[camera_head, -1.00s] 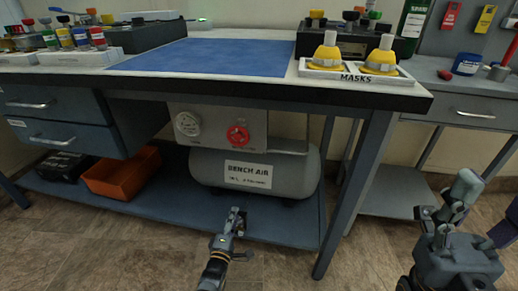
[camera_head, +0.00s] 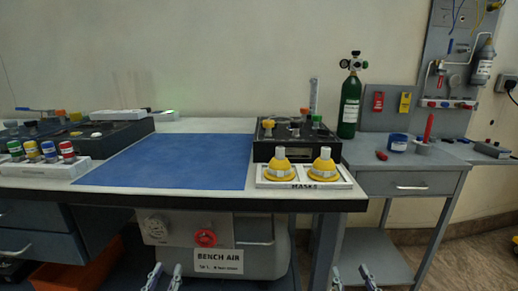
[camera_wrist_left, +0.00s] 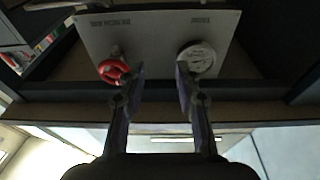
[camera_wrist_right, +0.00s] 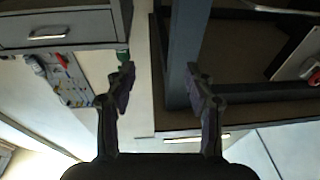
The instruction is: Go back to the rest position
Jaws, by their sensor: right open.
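My left gripper (camera_head: 165,276) shows at the bottom edge of the head view, in front of the bench and left of the air tank's label. Its two fingers stand apart in the left wrist view (camera_wrist_left: 160,76), with nothing between them. My right gripper (camera_head: 352,278) shows at the bottom edge, in front of the gap between the bench and the grey side table. Its fingers are also apart and empty in the right wrist view (camera_wrist_right: 163,83). Most of both arms is out of the head view.
The bench carries a blue mat (camera_head: 175,162), yellow masks in a white tray (camera_head: 356,192) and a black valve box (camera_head: 262,150). Below it are a red knob (camera_head: 205,238) and a labelled air tank (camera_head: 277,262). The side table (camera_head: 440,165) holds a green cylinder (camera_head: 349,105).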

